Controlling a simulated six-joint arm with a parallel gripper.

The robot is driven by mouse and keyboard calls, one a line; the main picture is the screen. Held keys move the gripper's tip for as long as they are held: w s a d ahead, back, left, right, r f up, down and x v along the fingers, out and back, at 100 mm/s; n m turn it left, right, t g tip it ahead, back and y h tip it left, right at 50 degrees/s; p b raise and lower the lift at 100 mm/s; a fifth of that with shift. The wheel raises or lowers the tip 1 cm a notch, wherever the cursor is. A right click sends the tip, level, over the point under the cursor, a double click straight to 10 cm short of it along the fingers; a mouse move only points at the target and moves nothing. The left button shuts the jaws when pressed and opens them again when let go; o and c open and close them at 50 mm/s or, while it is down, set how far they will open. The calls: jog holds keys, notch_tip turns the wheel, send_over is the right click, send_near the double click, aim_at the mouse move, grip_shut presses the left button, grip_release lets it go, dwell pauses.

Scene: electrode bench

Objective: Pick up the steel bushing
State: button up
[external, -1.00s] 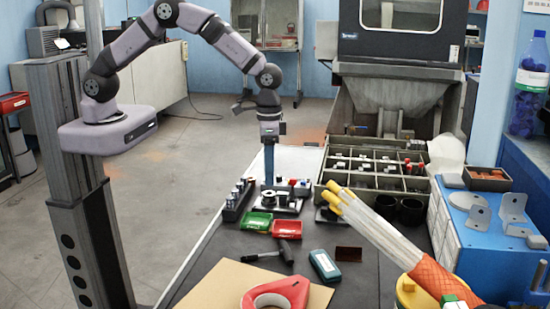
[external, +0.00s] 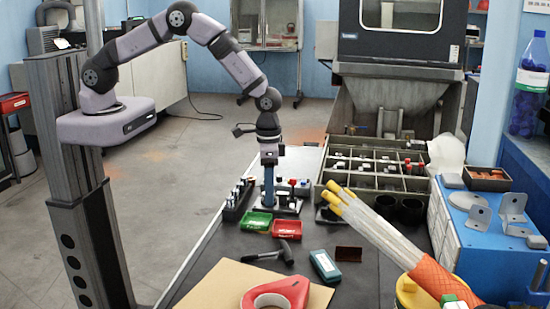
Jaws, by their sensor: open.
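My gripper (external: 269,203) points straight down at the small fixture plate (external: 290,211) on the dark bench. Its blue fingers look narrow from this side, and the gap between them does not show. It is open. A small silvery ring-shaped part, which looks like the steel bushing, showed on this plate earlier. The fingertips now cover that spot, so I cannot see the part clearly or tell whether the fingers touch it.
A dark rack of small parts (external: 236,203) stands close left of the gripper. Green (external: 256,221) and red (external: 285,228) trays lie in front. A compartment tray (external: 377,172) stands right, behind. A hammer (external: 272,254) and a teal case (external: 325,266) lie nearer the camera.

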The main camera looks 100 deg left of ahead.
jog(key=shift+c, duration=0.3)
jog(key=c, duration=1.1)
jog(key=shift+r, duration=0.1)
notch_tip(320, 180, up, 10)
jog(key=b, duration=0.2)
jog(key=shift+b, duration=0.4)
jog(key=shift+d, duration=0.1)
